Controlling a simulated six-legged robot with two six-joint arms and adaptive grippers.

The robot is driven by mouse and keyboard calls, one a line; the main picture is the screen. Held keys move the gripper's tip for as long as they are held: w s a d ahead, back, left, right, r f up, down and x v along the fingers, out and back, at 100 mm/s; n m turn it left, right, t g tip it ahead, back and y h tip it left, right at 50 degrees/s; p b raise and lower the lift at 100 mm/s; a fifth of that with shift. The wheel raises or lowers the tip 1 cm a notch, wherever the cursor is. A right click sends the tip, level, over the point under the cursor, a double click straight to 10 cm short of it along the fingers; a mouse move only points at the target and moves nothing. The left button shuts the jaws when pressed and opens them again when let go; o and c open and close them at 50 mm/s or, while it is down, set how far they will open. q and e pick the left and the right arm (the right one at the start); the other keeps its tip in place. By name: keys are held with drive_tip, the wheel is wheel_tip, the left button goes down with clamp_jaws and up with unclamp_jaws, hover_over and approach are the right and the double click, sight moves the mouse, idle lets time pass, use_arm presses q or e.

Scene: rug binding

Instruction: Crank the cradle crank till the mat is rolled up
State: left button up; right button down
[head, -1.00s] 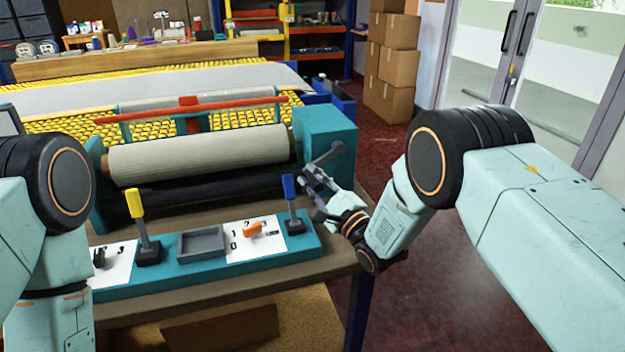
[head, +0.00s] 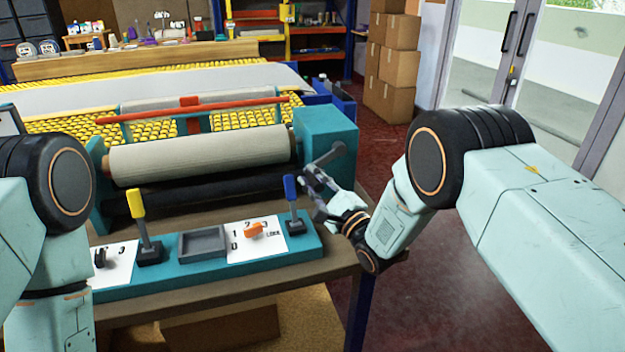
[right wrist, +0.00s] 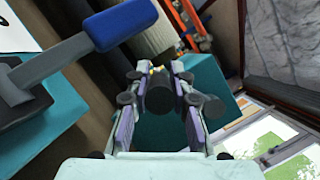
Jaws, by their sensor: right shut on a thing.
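The cradle crank (head: 328,155) is a dark grey arm on the right end of the teal cradle housing (head: 326,127). My right gripper (head: 312,180) is at its handle. In the right wrist view the gripper (right wrist: 160,95) is shut around the dark round handle (right wrist: 159,97). The mat (head: 200,155) shows as a pale grey-beige roll lying across the cradle. More pale sheet (head: 150,88) lies flat behind it on the yellow rollers. My left arm comes in at the left edge; its gripper is out of frame.
A teal control panel in front carries a yellow lever (head: 137,205), a blue lever (head: 290,190), an orange knob (head: 254,230) and a grey tray (head: 202,243). The blue lever stands close to my right gripper. Stacked cardboard boxes (head: 399,65) are behind right.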

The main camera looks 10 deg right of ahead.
drive_tip(key=shift+w+d+r, duration=0.2)
drive_tip(key=shift+w+r, duration=0.05)
drive_tip(key=shift+r, duration=0.25)
drive_tip(key=c, duration=1.3)
unclamp_jaws()
drive_tip(key=shift+f, duration=0.1)
drive_tip(key=shift+c, duration=0.2)
drive_tip(key=shift+o, duration=0.9)
drive_tip(key=shift+s, duration=0.1)
drive_tip(key=shift+f, duration=0.15)
drive_tip(key=shift+s+f, duration=0.1)
drive_tip(key=v, duration=1.2)
drive_tip(key=shift+a, duration=0.1)
